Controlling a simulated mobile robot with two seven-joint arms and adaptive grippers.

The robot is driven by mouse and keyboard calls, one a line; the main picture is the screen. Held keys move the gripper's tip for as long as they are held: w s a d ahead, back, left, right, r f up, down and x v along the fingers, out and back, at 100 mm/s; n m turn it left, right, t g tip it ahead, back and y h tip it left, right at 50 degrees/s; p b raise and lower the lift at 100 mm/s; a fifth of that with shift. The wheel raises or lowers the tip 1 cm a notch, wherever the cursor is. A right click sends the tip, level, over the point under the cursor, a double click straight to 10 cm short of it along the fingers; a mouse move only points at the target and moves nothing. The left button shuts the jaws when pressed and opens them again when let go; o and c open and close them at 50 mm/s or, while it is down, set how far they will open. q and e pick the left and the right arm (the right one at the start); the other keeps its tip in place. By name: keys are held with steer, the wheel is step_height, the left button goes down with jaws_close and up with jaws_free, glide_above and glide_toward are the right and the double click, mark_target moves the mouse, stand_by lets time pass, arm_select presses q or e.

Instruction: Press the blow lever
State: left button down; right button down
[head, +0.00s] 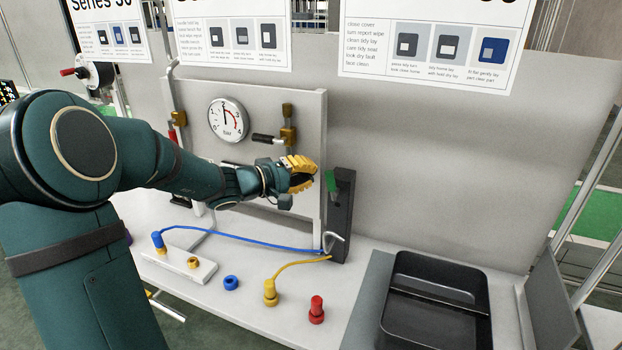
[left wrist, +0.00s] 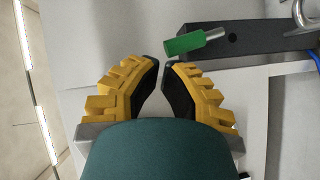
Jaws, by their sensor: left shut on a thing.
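The blow lever has a green handle (head: 332,181) on a dark upright post (head: 341,215) at the right end of the grey panel. My left gripper (head: 313,177), with yellow fingers, is shut just left of the green handle, with a small gap between them. In the left wrist view the fingertips (left wrist: 164,68) are close together, and I see nothing between them. The green handle (left wrist: 184,44) shows just beyond the tips. My right gripper is out of view.
A pressure gauge (head: 227,120) and a black-handled valve (head: 287,133) are on the panel. Blue (head: 245,235) and yellow (head: 295,263) hoses lie below. A red fitting (head: 317,309) stands near a black basin (head: 398,296) at the right.

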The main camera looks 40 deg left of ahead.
arm_select(q)
steer(key=f+v, duration=0.1)
steer(key=v, duration=0.9)
steer(key=shift+a+r, duration=0.15)
steer(key=shift+r, duration=0.05)
